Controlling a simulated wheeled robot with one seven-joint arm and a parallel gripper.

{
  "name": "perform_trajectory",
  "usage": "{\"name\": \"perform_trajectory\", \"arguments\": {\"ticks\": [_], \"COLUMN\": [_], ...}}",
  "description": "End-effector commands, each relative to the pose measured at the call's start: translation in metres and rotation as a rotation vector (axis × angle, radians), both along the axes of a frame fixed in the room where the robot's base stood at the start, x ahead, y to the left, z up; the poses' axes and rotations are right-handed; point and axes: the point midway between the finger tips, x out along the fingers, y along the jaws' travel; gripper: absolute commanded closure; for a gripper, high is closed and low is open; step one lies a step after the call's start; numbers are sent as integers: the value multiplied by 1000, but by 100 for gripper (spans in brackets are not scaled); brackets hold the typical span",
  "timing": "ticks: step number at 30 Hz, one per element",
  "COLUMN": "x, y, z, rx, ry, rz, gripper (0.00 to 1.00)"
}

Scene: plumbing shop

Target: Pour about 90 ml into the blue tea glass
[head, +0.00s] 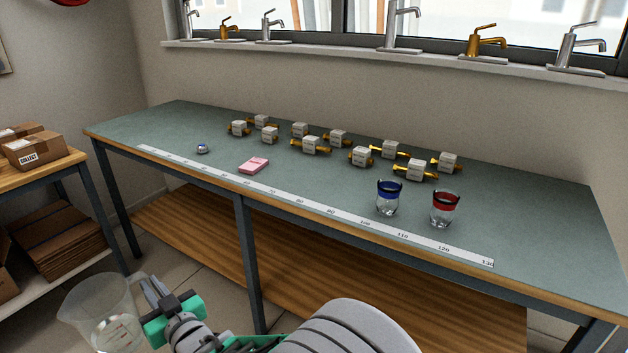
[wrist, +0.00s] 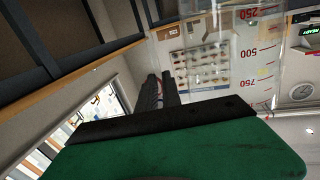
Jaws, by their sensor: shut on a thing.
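The blue tea glass (head: 388,199) is a clear tumbler with a dark blue rim band. It stands upright on the bench near its front edge, and I cannot make out liquid in it. A similar glass with a red band (head: 443,209) stands just to its right. My gripper (head: 152,290), low at the left in the head view, is shut on a clear measuring jug (head: 92,311). The jug is in front of the bench, well left of the blue glass. Red marks on the jug (wrist: 245,52) show in the wrist view. Its liquid level is unclear.
The green-topped bench (head: 320,185) carries a long ruler strip (head: 340,213) along its front, a pink pad (head: 254,166), a small silver dome (head: 202,148) and several boxed brass valves (head: 311,145) behind. A side table with cartons (head: 35,150) stands at left.

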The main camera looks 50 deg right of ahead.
Motion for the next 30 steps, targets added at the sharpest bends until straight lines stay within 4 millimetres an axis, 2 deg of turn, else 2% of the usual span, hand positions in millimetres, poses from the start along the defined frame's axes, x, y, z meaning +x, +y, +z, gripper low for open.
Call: {"name": "perform_trajectory", "arguments": {"ticks": [7,14,18,23,30], "x": [9,-3,-22,-53,-117], "y": [-85,-178,-232,-290,-365], "z": [25,56,77,101,138], "rx": [-1,-1,-1,-1,-2], "ry": [-9,-9,-9,-9,-9], "rz": [-179,-378,-500,-639,-849], "gripper": [100,100,100,100,100]}}
